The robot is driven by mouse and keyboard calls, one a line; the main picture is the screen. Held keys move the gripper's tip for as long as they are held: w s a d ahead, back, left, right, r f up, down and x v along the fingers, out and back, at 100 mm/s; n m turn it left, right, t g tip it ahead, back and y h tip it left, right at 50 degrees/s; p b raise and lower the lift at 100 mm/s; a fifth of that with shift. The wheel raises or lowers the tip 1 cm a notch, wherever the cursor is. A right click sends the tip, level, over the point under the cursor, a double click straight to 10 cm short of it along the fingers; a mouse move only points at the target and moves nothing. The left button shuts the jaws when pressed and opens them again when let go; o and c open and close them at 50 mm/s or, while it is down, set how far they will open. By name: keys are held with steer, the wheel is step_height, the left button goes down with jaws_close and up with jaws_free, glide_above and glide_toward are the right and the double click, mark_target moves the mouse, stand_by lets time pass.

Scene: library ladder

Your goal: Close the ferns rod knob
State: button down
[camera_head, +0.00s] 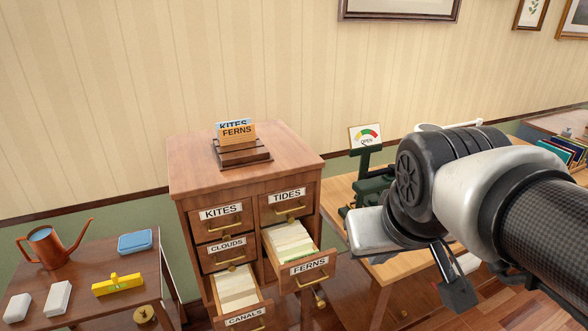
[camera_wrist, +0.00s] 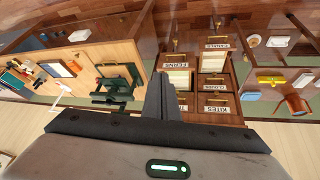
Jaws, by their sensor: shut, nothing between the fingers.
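The FERNS drawer (camera_head: 309,266) of the wooden card cabinet (camera_head: 245,168) is pulled out, with cream cards inside. A small brass knob (camera_head: 319,297), which looks like the ferns rod knob, shows at the lower part of its front, below the pull. The wrist view shows the FERNS label (camera_wrist: 175,57) upside down, beyond my fingers; I cannot make out the knob there. My gripper (camera_head: 459,294) is shut and empty, pointing down to the right of the drawer and apart from it. Its closed fingers (camera_wrist: 159,82) also show in the wrist view.
The CANALS drawer (camera_head: 237,289) is also open, at lower left. KITES, CLOUDS and TIDES drawers are shut. A green press (camera_head: 370,185) with a dial card stands on the right-hand table (camera_head: 342,191). A side table at left holds a watering can (camera_head: 48,246) and a yellow level (camera_head: 117,285).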

steer(key=w+d+f+n+t+h+b, duration=0.1)
steer(key=w+d+f+n, duration=0.45)
steer(key=w+f, duration=0.3)
steer(key=w+d+f+n+b, duration=0.1)
steer(key=w+d+f+n, duration=0.4)
steer(key=w+d+f, duration=0.3)
steer(key=s+a+f+n+g+y+b, duration=0.1)
steer(key=s+a+f+n+y, duration=0.3)
steer(key=f, duration=0.4)
steer(key=s+a+f+n+g+y+b, duration=0.1)
steer(key=s+a+f+n+g+y, duration=0.1)
steer(key=a+f+n+y, duration=0.45)
steer(key=w+a+f+m+h+b, duration=0.1)
steer(key=w+a+f+h+b, duration=0.1)
steer(key=w+f, duration=0.5)
steer(key=shift+a+f+m+h, duration=0.3)
steer(key=shift+a+f+h, duration=0.15)
steer(key=shift+a+f, duration=0.8)
steer(key=shift+r, duration=0.1)
